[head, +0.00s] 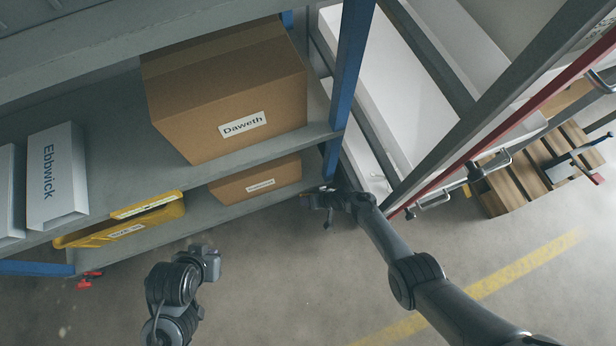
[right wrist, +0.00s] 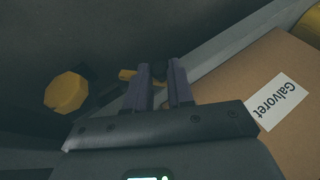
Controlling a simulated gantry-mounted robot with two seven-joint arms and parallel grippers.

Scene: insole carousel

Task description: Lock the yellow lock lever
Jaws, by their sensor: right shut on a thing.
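My right gripper (head: 318,199) is low beside the blue post at the right end of the shelving, small and dark in the head view. In the right wrist view its two fingers (right wrist: 160,80) stand a little apart, closed around a dark knob-like end. A short yellow piece, the lock lever (right wrist: 128,74), shows just left of the fingertips; the rest of it is hidden by the fingers. A yellow eight-sided knob (right wrist: 66,92) is further left, apart from the gripper. My left gripper (head: 210,263) is over the floor in front of the shelf, its fingers not clear.
The shelves hold a Daweth carton (head: 225,95), white Ebbwick box (head: 55,170) and yellow bin (head: 125,222). A red-edged frame and pallet (head: 510,185) stand right.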

